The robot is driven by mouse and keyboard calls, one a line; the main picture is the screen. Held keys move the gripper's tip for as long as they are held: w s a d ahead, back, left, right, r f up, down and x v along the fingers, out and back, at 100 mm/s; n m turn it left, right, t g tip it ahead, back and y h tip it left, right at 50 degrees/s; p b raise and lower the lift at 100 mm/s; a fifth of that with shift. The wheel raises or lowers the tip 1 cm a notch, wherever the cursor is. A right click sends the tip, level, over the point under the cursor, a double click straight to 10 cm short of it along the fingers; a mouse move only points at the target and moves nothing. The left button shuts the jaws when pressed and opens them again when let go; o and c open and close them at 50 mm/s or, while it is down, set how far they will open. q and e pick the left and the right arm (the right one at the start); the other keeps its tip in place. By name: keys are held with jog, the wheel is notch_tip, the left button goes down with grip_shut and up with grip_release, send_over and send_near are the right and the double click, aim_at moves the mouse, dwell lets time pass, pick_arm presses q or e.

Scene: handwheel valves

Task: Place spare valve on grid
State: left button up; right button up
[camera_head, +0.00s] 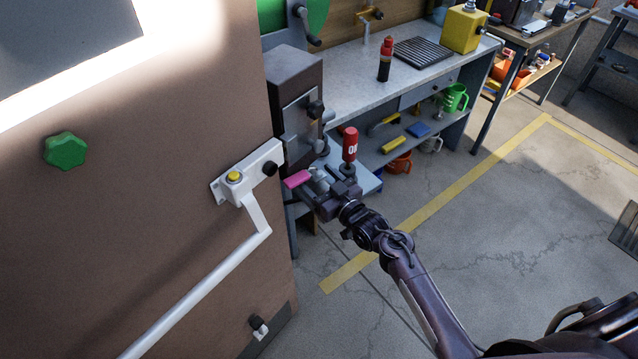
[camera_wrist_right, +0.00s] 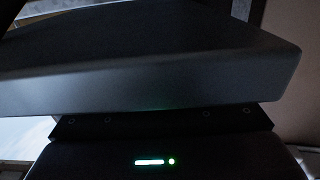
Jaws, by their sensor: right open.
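The grid (camera_head: 422,52) is a dark slatted rack lying flat on the workbench top, with nothing on it. I cannot tell for sure which item is the spare valve. A red and black upright piece (camera_head: 385,60) stands on the bench to the left of the grid. A red cylinder with white letters (camera_head: 350,145) shows just above my right gripper. My right gripper (camera_head: 312,181) is open, beside the bench's left end and well below the grid. A pink piece (camera_head: 297,179) shows at its tip; whether they touch is unclear. My left gripper is out of view.
A brown door with a white push bar (camera_head: 235,250) fills the left. A grey box-like fixture (camera_head: 293,85) stands at the bench's left end. A yellow box (camera_head: 464,28) sits right of the grid. The wrist view shows mostly a dark slab (camera_wrist_right: 150,60) up close.

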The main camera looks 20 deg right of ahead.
jog(key=shift+c, duration=1.3)
jog(key=c, duration=1)
jog(key=shift+r, duration=0.1)
jog(key=shift+c, duration=0.6)
jog(key=shift+r, duration=0.1)
jog(key=shift+r+b, duration=0.15)
jog(key=shift+b, duration=0.2)
jog(key=b+v, duration=0.1)
jog(key=v, duration=1.7)
jog(key=s+a+r+m+t+h, duration=0.1)
jog(key=s+a+r+m+h, duration=0.3)
jog(key=r, duration=0.6)
jog(key=shift+s+a+h, duration=0.25)
jog(key=shift+s+h, duration=0.6)
jog(key=shift+h, duration=0.25)
